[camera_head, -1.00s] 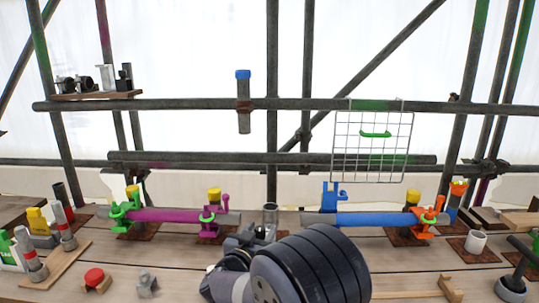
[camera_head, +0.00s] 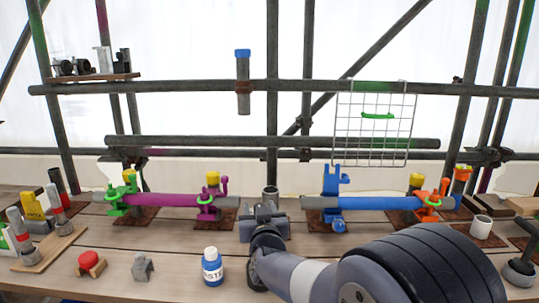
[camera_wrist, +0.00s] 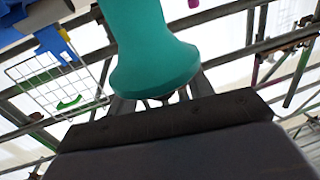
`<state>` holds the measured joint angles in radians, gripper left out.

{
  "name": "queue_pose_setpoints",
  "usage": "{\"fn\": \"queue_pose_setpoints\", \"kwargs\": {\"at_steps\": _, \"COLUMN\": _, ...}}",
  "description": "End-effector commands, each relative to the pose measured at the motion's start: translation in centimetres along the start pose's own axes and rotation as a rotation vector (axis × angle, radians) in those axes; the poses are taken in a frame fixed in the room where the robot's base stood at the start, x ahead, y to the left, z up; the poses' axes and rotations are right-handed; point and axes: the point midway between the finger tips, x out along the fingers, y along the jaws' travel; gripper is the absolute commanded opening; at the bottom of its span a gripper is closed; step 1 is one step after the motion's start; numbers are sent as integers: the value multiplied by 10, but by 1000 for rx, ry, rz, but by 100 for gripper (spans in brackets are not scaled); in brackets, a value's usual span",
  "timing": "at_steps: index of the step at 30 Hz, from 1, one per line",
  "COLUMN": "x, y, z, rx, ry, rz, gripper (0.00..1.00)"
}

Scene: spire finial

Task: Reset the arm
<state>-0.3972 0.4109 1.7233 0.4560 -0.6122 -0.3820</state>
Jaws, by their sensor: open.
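I cannot make out my gripper's fingertips there. In the wrist view my gripper (camera_wrist: 160,98) shows as a dark plate with grey fingers, partly hidden. A teal flared object (camera_wrist: 155,55) stands large in front of it. I cannot tell whether the fingers touch it.
Scaffold pipes and a wire grid (camera_head: 374,128) stand behind.

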Motion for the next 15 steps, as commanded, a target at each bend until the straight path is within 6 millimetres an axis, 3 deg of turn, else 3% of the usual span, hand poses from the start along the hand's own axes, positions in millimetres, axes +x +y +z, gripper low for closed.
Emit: {"fn": "queue_pose_setpoints", "kwargs": {"at_steps": 15, "x": 0, "y": 1, "z": -1, "rx": 0, "ry": -1, "rz": -134, "gripper": 49}}
